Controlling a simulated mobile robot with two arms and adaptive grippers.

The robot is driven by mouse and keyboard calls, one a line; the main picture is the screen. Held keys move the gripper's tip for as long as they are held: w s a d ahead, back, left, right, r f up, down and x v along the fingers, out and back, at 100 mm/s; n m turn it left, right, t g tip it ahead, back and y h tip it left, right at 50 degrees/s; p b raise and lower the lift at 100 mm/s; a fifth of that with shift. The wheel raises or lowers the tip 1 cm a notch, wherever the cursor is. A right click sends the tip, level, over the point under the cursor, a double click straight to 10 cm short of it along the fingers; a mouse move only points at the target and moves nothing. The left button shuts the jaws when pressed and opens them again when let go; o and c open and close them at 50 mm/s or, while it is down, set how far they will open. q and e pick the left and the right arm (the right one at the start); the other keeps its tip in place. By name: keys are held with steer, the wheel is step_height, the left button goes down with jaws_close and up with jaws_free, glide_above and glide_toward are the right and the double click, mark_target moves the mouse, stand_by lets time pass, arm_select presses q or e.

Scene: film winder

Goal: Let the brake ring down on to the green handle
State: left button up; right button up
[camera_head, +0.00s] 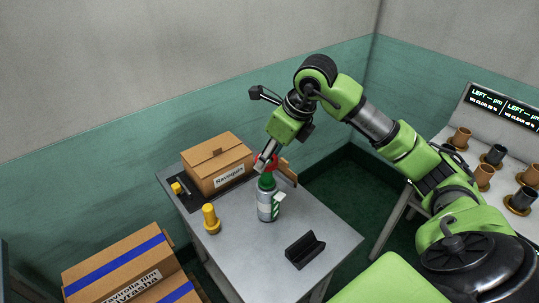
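A red brake ring (262,166) is at the tips of my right gripper (266,157), just above the top of the green handle (266,181). The gripper comes down at a tilt from the upper right, and its fingers are closed on the ring. The green handle stands upright on top of a grey and white cylinder (265,204) on the grey table. Whether the ring touches the handle or is around it is too small to tell. My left gripper is out of view.
A cardboard box (217,164) is behind on the grey table (230,258). A yellow peg (210,218) stands left of the cylinder, and a black holder (305,250) lies front right. Cartons (128,268) are at lower left. Brown and black spools (484,176) stand on the right table.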

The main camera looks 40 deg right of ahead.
steer(key=shift+f+b, duration=0.4)
steer(key=shift+f, duration=0.1)
stand_by(0.3)
steer(key=o, duration=1.5)
steer(key=shift+o, duration=0.2)
steer(key=shift+r+p, duration=2.5)
steer(key=shift+r, duration=1.05)
steer(key=shift+f, duration=0.1)
